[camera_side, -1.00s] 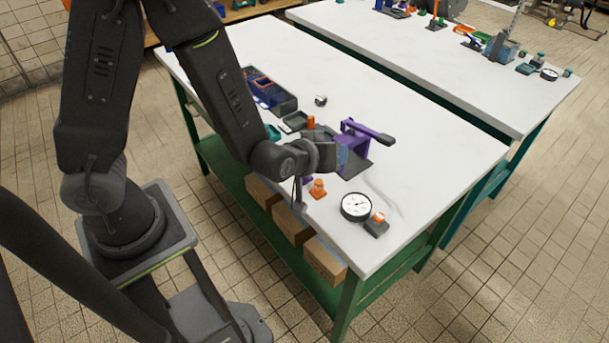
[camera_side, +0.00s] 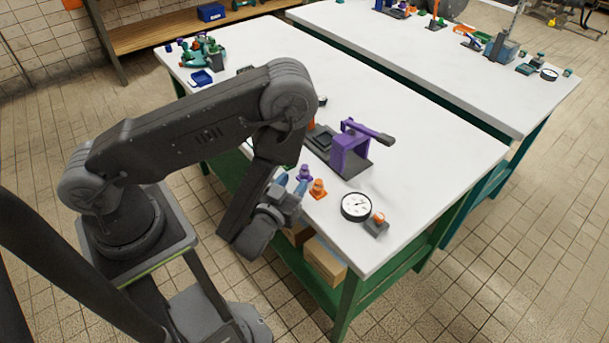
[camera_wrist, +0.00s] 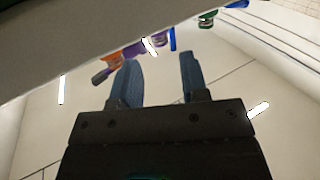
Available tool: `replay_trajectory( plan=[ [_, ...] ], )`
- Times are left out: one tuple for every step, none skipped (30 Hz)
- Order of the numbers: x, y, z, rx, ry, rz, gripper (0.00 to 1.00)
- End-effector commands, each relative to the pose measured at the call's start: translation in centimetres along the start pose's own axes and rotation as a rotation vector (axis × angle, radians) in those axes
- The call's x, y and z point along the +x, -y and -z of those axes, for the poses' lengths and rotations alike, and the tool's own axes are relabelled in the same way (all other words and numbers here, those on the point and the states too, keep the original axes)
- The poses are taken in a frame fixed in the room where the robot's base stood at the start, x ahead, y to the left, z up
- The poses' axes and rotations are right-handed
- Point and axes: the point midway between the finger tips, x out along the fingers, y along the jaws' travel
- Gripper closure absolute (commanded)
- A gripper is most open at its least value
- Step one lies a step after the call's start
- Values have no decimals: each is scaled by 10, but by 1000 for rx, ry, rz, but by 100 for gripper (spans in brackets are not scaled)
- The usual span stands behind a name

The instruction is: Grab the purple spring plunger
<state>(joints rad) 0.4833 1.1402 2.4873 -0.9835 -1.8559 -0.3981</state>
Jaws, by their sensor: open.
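The purple spring plunger (camera_side: 304,173) stands upright near the front edge of the white table in the side view. An orange plunger of similar shape (camera_side: 318,188) stands close to its right. My gripper (camera_side: 292,182) is low at the table's front edge, its blue fingers pointing towards the purple plunger. The fingers are apart, and nothing shows held between them in the wrist view (camera_wrist: 158,68). From the side I cannot tell whether a finger touches the plunger. The wrist view looks upside down, with small purple and orange shapes (camera_wrist: 125,53) beyond the fingertips; I cannot tell which is the plunger.
A purple toggle clamp (camera_side: 351,150) on a dark plate stands behind the plungers. A round dial gauge (camera_side: 356,207) and a small grey block with an orange top (camera_side: 377,225) are to the right. The table's middle and right (camera_side: 430,160) are clear. Cardboard boxes (camera_side: 325,262) sit on the lower shelf.

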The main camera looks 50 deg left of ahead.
Motion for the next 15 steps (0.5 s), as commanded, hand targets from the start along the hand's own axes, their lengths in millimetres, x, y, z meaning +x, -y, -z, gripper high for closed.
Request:
replay_trajectory(
  plan=[
    [3, 0, 0, -1, -1, 2, 59],
    [4, 0, 0, -2, -1, 2, 59],
    [6, 0, 0, -2, -1, 1, 59],
    [8, 0, 0, -2, -1, 2, 59],
    [10, 0, 0, -1, -1, 3, 59],
    [15, 1, 0, -3, 0, 3, 59],
    [18, 1, 0, -4, -1, 5, 59],
    [23, 1, 0, -4, -1, 5, 59],
    [28, 1, 0, -4, -1, 5, 59],
    [32, 2, 1, -3, -2, 6, 59],
    [36, 1, 1, -4, -2, 4, 59],
    [42, 1, 0, -5, -2, 5, 59],
    [45, 1, 0, -3, -1, 4, 59],
    [48, 1, 0, -4, -1, 4, 59],
    [51, 0, 0, -4, 0, 2, 59]
  ],
)
